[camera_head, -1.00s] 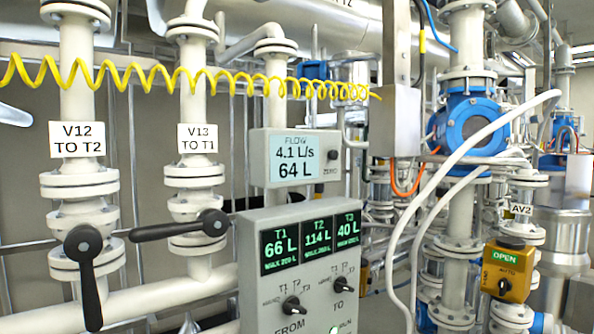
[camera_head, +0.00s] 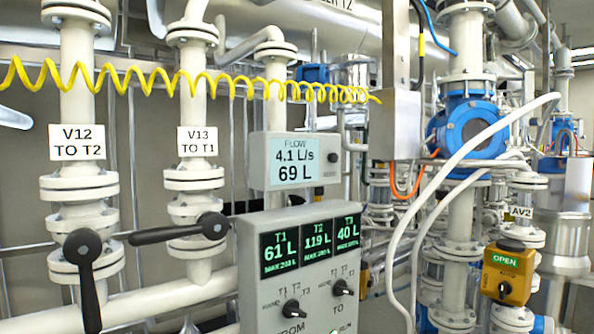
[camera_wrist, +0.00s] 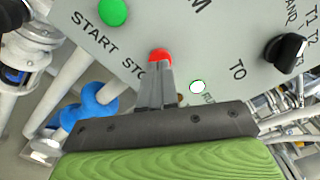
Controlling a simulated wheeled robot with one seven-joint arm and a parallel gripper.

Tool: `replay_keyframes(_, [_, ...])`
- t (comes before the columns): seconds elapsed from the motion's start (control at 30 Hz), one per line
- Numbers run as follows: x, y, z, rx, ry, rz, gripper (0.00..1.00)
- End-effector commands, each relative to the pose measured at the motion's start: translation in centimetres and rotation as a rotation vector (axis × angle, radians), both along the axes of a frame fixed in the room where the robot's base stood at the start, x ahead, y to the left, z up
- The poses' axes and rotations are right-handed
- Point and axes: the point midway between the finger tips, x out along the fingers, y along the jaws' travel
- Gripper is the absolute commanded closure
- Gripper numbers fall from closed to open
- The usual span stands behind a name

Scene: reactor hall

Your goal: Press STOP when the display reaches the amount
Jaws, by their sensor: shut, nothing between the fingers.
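The flow display (camera_head: 295,162) in the head view reads 4.1 L/s and 69 L. Below it, the grey control box (camera_head: 245,290) has a tank readout (camera_head: 309,244) showing T1 61 L, T2 119 L and T3 40 L. In the wrist view, the red STOP button (camera_wrist: 160,54) sits beside the green START button (camera_wrist: 112,12). My gripper (camera_wrist: 157,67) is shut and empty, its fingertips over the lower part of the STOP button. I cannot tell whether they touch it. My gripper is not visible in the head view.
A whitish RUN lamp (camera_wrist: 198,87) sits to the right of my fingers. The FROM knob (camera_head: 291,308) and TO knob (camera_head: 339,287) are on the box. Valve V13's black lever (camera_head: 180,230) reaches close to the box's left side. A yellow coiled hose (camera_head: 190,82) crosses above.

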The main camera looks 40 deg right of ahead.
Motion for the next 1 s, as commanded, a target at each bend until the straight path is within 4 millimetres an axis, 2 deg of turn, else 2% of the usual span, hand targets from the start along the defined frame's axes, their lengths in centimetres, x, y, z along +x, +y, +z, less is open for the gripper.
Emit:
replay_keyframes(0.33, [0.1, 0.0, 0.0, 0.0, 0.0, 0.0, 1.0])
replay_keyframes(0.7, [1.7, 0.0, 0.0, 0.0, 0.0, -0.001, 1.0])
replay_keyframes(0.77, [1.4, 0.0, 0.0, 0.0, 0.001, -0.002, 1.0])
replay_keyframes(1.0, [-1.3, -0.2, -0.1, 0.0, 0.003, -0.003, 1.0])
